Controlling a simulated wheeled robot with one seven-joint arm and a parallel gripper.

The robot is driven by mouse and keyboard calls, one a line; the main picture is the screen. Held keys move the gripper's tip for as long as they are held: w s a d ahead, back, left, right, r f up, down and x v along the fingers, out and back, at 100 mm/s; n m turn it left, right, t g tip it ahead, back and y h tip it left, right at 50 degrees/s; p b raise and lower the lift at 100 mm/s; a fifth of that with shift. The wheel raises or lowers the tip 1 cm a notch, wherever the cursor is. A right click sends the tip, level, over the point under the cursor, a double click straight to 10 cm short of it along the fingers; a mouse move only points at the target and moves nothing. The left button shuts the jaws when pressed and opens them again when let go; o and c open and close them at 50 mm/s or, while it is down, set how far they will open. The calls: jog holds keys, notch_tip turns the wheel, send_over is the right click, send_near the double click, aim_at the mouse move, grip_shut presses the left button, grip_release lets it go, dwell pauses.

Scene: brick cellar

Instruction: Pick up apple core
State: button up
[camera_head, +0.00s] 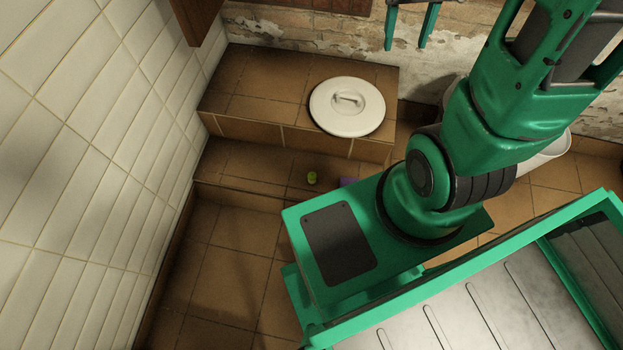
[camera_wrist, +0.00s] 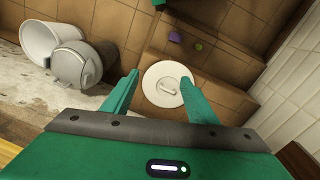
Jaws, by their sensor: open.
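A small green thing (camera_head: 312,178), likely the apple core, lies on the brown tiled step below the raised ledge. It also shows in the wrist view (camera_wrist: 198,46), near the top; it is too small to make out its shape. My gripper (camera_head: 406,46) is at the top edge of the head view, its fingers spread and empty. In the wrist view my gripper (camera_wrist: 159,76) has its two green fingers apart, with the white lid seen between and beyond them. It is well away from the green thing.
A round white lid (camera_head: 347,100) with a handle lies on the tiled ledge (camera_head: 255,85). A purple thing (camera_head: 348,182) lies right of the green thing, partly hidden by my base. White tiled wall (camera_head: 80,150) bounds the left. A white bucket (camera_wrist: 40,42) and a grey bin (camera_wrist: 80,65) stand together.

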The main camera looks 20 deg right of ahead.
jog(key=w+a+f+n, duration=0.25)
jog(key=w+f, duration=0.35)
jog(key=f, duration=0.4)
jog(key=w+a+f+n, duration=0.1)
jog(key=w+a+f, duration=0.2)
jog(key=w+f, duration=0.5)
jog(key=w+a+f+n, duration=0.1)
jog(key=w+a+f, duration=0.2)
jog(key=f, duration=0.9)
jog(key=n+y, duration=0.1)
jog(key=n, duration=0.2)
send_over(312, 175)
notch_tip(312, 175, down, 33)
jog(key=shift+w+a+f, duration=0.1)
jog(key=shift+w+f, duration=0.05)
jog(key=shift+s+f, duration=0.2)
jog(key=shift+f, duration=0.1)
notch_tip(312, 175, down, 5)
jog(key=shift+f, duration=2.9)
jog(key=shift+c, duration=0.7)
